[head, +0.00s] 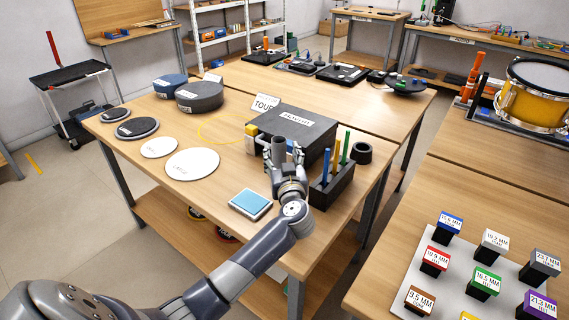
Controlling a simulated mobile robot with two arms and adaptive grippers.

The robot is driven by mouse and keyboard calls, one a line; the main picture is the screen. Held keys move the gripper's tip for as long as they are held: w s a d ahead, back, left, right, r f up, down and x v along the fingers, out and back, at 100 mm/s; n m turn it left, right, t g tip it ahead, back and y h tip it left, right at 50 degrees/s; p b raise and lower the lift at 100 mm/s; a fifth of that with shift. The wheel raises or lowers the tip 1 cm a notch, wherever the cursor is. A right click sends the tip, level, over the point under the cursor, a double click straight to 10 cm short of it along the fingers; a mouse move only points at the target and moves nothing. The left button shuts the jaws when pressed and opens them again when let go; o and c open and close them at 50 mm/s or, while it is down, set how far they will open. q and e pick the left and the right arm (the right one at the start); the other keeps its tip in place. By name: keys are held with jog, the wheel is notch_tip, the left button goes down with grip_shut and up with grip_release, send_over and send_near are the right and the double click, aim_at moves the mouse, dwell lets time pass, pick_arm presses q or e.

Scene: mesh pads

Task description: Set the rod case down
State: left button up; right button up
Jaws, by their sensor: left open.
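My left gripper (282,152) is over the near side of the table, in front of the large black box (310,128) with a white label. Its fingers are apart. A grey upright cylinder (279,147), possibly the rod case, shows between the fingers; its base is hidden by the gripper, and contact cannot be told. A black holder (335,187) with blue, yellow and green rods stands just right of the gripper. My right gripper is not in view.
A blue-topped pad (250,204) lies near the table's front edge. White discs (192,163) and dark round pads (200,97) lie left. A black ring (361,153) stands right. A small yellow-and-white item (251,140) is beside the gripper. Bare wood lies between the discs and the blue pad.

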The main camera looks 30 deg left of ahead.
pick_arm(q)
jog(key=v, duration=0.5)
jog(key=shift+s+d, duration=0.2)
jog(key=shift+s, duration=0.05)
